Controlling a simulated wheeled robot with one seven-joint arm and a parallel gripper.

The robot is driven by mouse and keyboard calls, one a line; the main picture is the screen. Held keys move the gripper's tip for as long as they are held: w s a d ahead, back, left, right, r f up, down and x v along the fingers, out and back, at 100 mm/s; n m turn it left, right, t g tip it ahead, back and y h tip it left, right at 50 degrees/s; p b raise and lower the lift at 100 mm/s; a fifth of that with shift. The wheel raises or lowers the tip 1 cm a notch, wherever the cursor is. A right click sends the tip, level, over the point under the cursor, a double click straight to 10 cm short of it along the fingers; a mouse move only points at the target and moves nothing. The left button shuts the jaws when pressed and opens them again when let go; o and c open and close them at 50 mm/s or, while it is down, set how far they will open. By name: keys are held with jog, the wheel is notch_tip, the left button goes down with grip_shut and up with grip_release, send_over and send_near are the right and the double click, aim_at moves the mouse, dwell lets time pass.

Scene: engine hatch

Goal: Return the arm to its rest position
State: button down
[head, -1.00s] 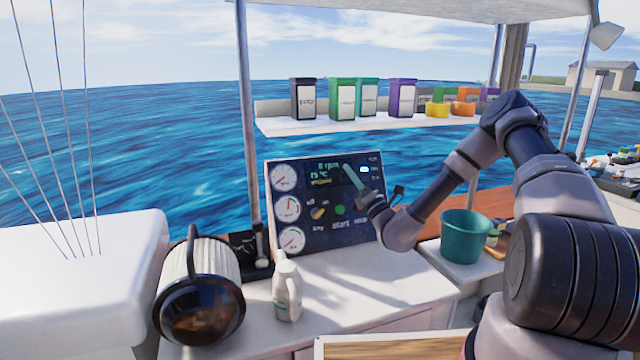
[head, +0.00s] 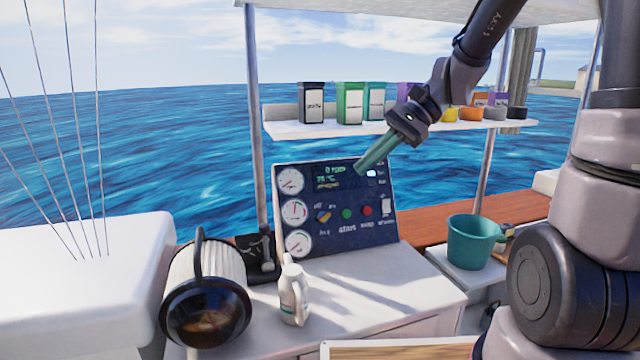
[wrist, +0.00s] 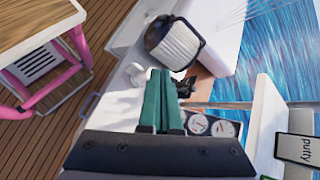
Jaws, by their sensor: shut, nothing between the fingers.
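My gripper (head: 374,154) is raised in front of the upper right part of the engine control panel (head: 350,236), below the shelf. Its green fingers are shut together with nothing between them. In the wrist view the shut gripper (wrist: 160,80) points toward the white counter, and no object is in it. My arm comes down from the top right of the head view. The panel has gauges on its left, a lit display, and a key switch with green and red buttons. The gripper covers a little of the panel's upper edge.
A shelf (head: 290,131) with several coloured boxes hangs behind the gripper. A teal bucket (head: 472,243) is at the right. A pink-legged table (wrist: 35,25) shows in the wrist view.

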jog(key=s+d+r+n+t+h, duration=0.1)
jog(key=s+d+r+t+h, duration=0.2)
jog(key=d, duration=0.4)
jog(key=s+d+r+n+t+h, duration=0.2)
jog(key=s+d+r+t+h, duration=0.1)
jog(key=d+r+t, duration=0.3)
jog(key=shift+s+d+r+n+h, duration=0.25)
jog(key=shift+d+h, duration=0.45)
jog(key=shift+d, duration=0.55)
